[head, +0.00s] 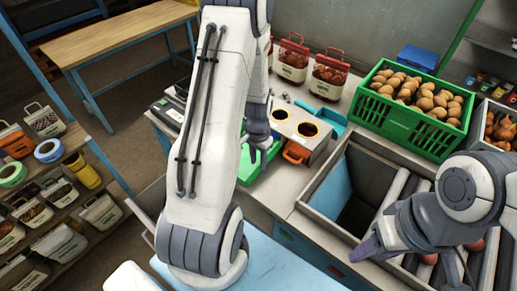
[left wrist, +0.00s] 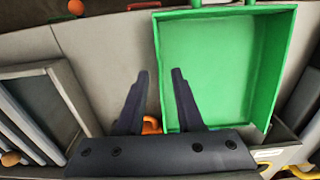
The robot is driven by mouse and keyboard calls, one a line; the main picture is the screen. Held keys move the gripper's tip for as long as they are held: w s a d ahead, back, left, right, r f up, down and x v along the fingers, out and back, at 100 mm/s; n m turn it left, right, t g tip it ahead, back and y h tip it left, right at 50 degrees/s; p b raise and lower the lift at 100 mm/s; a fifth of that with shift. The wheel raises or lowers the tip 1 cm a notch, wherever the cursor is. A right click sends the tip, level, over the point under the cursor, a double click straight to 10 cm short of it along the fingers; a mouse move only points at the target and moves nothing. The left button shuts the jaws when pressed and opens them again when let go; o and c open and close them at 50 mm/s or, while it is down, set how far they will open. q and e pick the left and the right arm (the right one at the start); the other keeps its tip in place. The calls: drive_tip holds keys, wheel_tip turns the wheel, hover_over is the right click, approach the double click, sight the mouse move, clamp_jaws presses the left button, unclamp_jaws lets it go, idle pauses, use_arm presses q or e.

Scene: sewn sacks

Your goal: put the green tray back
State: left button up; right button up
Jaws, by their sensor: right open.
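The green tray (head: 250,166) lies on the grey counter, partly hidden behind my left arm in the head view. In the left wrist view the empty, shallow tray (left wrist: 225,60) shows at upper right. My left gripper (left wrist: 160,72) is open, its two dark fingers apart. In that view one finger overlaps the tray's near left corner and the other lies left of its side wall; I cannot tell whether they touch it. In the head view the left gripper (head: 260,140) is above the tray. My right gripper (head: 375,245) is open and empty at lower right, over the edge of a bin.
An orange clip (head: 297,152) sits beside a box with two round yellow-rimmed holes (head: 307,130). A blue scoop-like tray (head: 328,117) lies behind it. A green crate of round brown produce (head: 392,127) stands at back right. Filled sacks (head: 292,60) stand behind. An open bin (head: 365,195) is at right.

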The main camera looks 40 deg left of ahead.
use_arm(q)
wheel_tip(320, 180, up, 12)
drive_tip(key=b, duration=0.2)
drive_tip(key=s+d+r+m, duration=0.2)
drive_tip(key=d, duration=0.7)
drive_tip(key=s+d+r+m, duration=0.1)
drive_tip(key=s+d+r, duration=0.2)
drive_tip(key=d, duration=0.5)
drive_tip(key=s+d+m, duration=0.1)
drive_tip(key=s+d, duration=0.3)
drive_tip(key=s, duration=0.2)
drive_tip(key=s+d+r+m+h, duration=0.1)
drive_tip(key=s+d+m, duration=0.1)
drive_tip(key=s+d, duration=0.3)
drive_tip(key=shift+s+r, duration=0.25)
drive_tip(key=shift+s, duration=0.8)
wheel_tip(320, 180, down, 3)
drive_tip(key=b, duration=0.3)
